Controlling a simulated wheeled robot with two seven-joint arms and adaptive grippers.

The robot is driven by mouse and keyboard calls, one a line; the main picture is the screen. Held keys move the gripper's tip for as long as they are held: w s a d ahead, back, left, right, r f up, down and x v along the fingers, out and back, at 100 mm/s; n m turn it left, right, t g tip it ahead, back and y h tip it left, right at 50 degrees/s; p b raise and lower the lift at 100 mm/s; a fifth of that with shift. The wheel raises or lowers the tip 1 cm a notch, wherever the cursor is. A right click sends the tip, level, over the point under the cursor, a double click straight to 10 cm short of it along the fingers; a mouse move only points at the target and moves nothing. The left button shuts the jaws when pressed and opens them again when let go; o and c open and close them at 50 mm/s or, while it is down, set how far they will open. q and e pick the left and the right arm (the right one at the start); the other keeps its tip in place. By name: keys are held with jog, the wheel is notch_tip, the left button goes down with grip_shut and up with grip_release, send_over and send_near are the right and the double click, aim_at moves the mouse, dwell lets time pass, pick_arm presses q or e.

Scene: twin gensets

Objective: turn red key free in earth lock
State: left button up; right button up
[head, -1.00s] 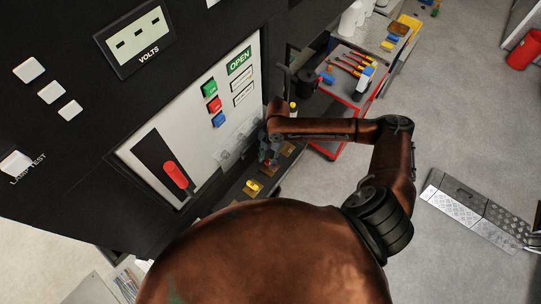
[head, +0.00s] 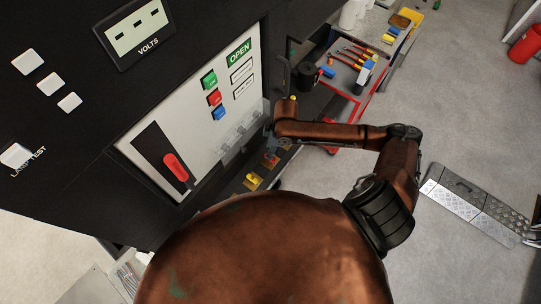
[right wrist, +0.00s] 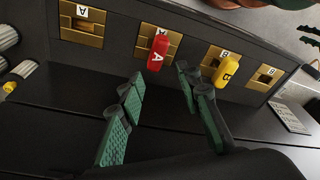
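In the right wrist view, a red key marked A (right wrist: 158,51) sits in a brass lock plate labelled A (right wrist: 174,42), second from the left. A yellow key marked B (right wrist: 227,72) sits in the brass plate to its right. My right gripper (right wrist: 160,78) is open and empty, its green-padded fingers pointing at the red key from the near side, with one finger on each side of it. In the head view the yellow key (head: 253,181) shows on the low ledge, while the right gripper is mostly hidden by its arm. My left gripper is not in view.
The outer brass plates, A (right wrist: 82,24) and B (right wrist: 265,77), hold no key. The cabinet front has a red-handled lever (head: 175,167) and coloured buttons (head: 214,97). A red tool cart (head: 352,75) stands beyond my right arm. Open floor lies to the right.

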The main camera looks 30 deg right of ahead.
jog(key=m, duration=0.4)
jog(key=s+m, duration=0.1)
jog(key=shift+d+f+m+t+h, duration=0.1)
jog(key=shift+f+m+t+h, duration=0.15)
jog(key=shift+m+t+h, duration=0.15)
jog(key=shift+f+m, duration=0.2)
jog(key=shift+m, duration=0.3)
jog(key=shift+w+f+b, duration=0.25)
jog(key=shift+f+b, duration=0.25)
jog(key=shift+f, duration=0.8)
jog(key=shift+w+f+b, duration=0.2)
jog(key=shift+f+b, duration=0.3)
jog(key=shift+f, duration=0.75)
grip_shut()
